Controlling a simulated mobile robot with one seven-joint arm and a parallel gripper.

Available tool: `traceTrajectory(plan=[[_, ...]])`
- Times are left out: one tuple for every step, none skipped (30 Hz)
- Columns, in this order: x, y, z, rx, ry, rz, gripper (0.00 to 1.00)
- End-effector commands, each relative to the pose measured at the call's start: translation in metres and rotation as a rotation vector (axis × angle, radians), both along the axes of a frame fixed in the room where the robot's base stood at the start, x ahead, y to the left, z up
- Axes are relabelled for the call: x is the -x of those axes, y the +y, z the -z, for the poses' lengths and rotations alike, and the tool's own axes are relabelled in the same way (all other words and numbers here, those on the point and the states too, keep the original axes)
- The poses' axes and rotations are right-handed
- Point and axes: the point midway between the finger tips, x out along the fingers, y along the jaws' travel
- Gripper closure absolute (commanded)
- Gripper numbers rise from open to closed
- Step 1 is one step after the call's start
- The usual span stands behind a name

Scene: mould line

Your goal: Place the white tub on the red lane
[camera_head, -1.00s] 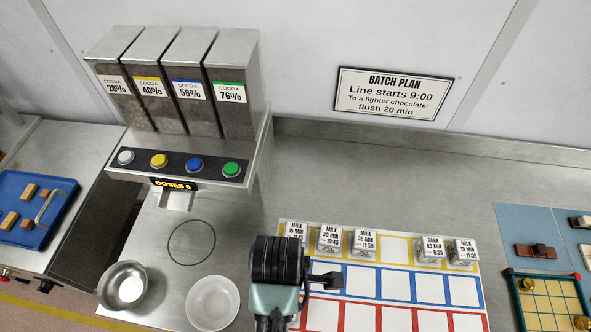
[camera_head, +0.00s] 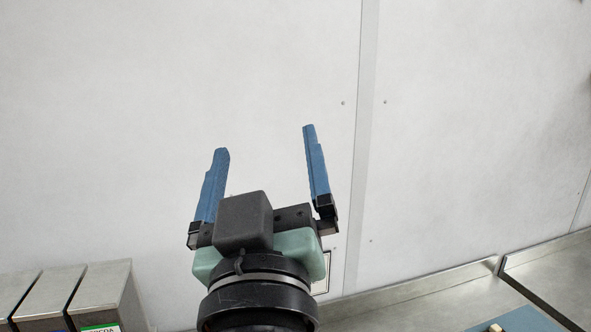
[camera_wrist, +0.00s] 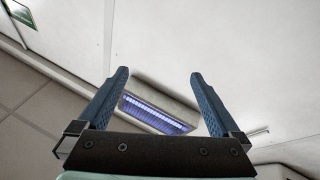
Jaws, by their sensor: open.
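My gripper (camera_head: 266,143) is raised in front of the white wall in the head view, with its two blue fingers wide apart and nothing between them. The white tub and the red lane are in neither current view.
The tops of the cocoa dispensers (camera_head: 100,295) show at the lower left. A steel counter (camera_head: 560,275) with a raised back edge and part of a blue mat (camera_head: 515,321) show at the lower right.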

Motion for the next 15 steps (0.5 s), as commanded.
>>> traceTrajectory(plan=[[0.019, -0.010, -0.036, -0.067, -0.117, -0.008, 0.00], [0.030, -0.014, -0.052, -0.102, -0.176, -0.019, 0.00], [0.043, -0.019, -0.071, -0.143, -0.246, -0.034, 0.00], [0.053, -0.022, -0.082, -0.167, -0.290, -0.045, 0.00], [0.061, -0.024, -0.092, -0.187, -0.328, -0.056, 0.00], [0.070, -0.026, -0.101, -0.208, -0.367, -0.069, 0.00], [0.075, -0.027, -0.107, -0.219, -0.390, -0.077, 0.00], [0.079, -0.028, -0.111, -0.229, -0.408, -0.084, 0.00], [0.083, -0.029, -0.114, -0.237, -0.423, -0.089, 0.00], [0.084, -0.029, -0.116, -0.240, -0.430, -0.091, 0.00], [0.085, -0.029, -0.116, -0.243, -0.434, -0.093, 0.00], [0.085, -0.029, -0.117, -0.244, -0.435, -0.094, 0.00], [0.085, -0.029, -0.116, -0.243, -0.435, -0.095, 0.00], [0.085, -0.029, -0.116, -0.243, -0.434, -0.095, 0.00], [0.085, -0.029, -0.116, -0.244, -0.433, -0.094, 0.00]])
